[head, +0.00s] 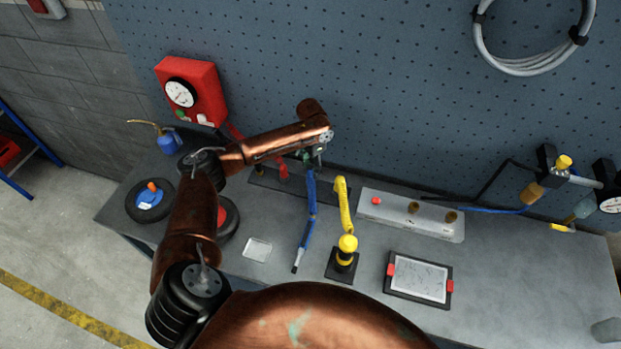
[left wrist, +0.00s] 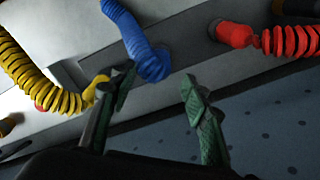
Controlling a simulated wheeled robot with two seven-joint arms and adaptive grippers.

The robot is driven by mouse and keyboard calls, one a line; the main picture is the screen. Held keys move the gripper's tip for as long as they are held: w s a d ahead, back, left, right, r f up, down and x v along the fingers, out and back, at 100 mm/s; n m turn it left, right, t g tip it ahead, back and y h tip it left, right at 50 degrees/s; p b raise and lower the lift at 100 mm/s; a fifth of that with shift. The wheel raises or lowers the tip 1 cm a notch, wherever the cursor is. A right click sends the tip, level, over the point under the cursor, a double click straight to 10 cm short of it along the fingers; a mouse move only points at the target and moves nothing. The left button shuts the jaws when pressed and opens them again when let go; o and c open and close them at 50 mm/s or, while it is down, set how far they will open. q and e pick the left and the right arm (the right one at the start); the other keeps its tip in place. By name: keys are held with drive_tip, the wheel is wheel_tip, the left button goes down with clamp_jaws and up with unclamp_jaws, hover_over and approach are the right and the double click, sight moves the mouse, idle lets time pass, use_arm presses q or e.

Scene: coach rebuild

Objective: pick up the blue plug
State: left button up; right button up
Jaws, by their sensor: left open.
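The blue plug (left wrist: 152,66) shows in the left wrist view at the end of a blue ribbed hose (left wrist: 128,25), against a grey strip. In the head view the blue hose (head: 309,205) runs from beneath my left gripper (head: 311,160) down to a tip on the bench; the plug itself is mostly hidden there by the gripper. In the left wrist view my left gripper (left wrist: 157,92) is open, its green-padded fingers apart. The blue plug lies just beyond the gap, close to the left finger; I cannot tell whether they touch. My right gripper is not in view.
A yellow coiled hose (head: 344,205) is right of the blue one and a red coil (head: 283,170) left of it. A silver panel (head: 410,215) and a tablet (head: 419,278) lie further right. The pegboard wall (head: 380,90) rises close behind.

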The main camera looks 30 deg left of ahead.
sight(311, 173)
use_arm(q)
wheel_tip(311, 173, down, 5)
drive_tip(key=shift+r+p, duration=0.1)
drive_tip(key=shift+p, duration=0.25)
drive_tip(key=shift+c, duration=0.5)
clamp_jaws()
